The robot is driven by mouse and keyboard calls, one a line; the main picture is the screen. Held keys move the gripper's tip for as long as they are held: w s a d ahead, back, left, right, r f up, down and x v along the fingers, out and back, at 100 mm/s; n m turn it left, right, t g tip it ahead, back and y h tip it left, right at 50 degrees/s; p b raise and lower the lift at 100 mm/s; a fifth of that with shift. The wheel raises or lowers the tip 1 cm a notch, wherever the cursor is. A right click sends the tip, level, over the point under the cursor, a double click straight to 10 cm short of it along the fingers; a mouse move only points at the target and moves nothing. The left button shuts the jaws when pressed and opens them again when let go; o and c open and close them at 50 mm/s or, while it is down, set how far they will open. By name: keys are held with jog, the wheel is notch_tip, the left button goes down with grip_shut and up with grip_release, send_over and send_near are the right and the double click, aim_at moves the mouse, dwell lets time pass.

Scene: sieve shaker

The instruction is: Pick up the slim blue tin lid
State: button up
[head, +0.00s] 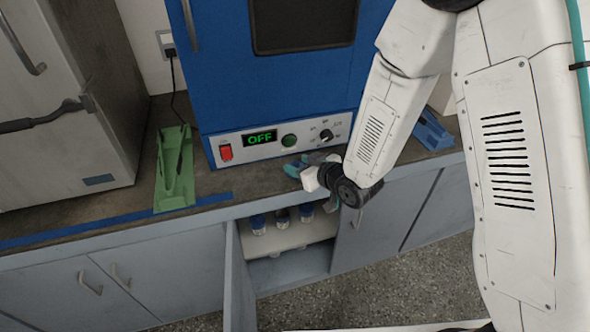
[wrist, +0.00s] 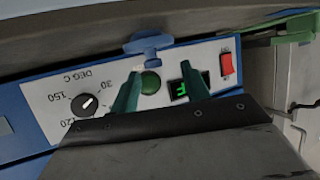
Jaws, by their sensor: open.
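A small blue piece with a narrow neck and a wider flat part, which looks like the slim blue tin lid (wrist: 148,46), stands at the oven's front panel in the wrist view. My gripper (wrist: 160,70) has its two teal fingers apart, with nothing between them. The lid is just beyond the fingertips, nearer the left finger; I cannot tell whether they touch. In the head view my gripper (head: 303,167) is low over the counter in front of the oven, and I cannot make out the lid clearly there.
The blue oven (head: 285,85) stands behind, its display reading OFF. A green stand (head: 174,170) is on the counter at left, a blue one (head: 432,131) at right. Below, an open cupboard holds several blue-and-white containers (head: 258,222) on a pale shelf (head: 290,242).

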aim_at(295, 162)
jog(key=x, duration=0.5)
jog(key=shift+w+d+f, duration=0.2)
jog(key=shift+d+f, duration=0.1)
grip_shut()
jog(key=shift+r, duration=0.1)
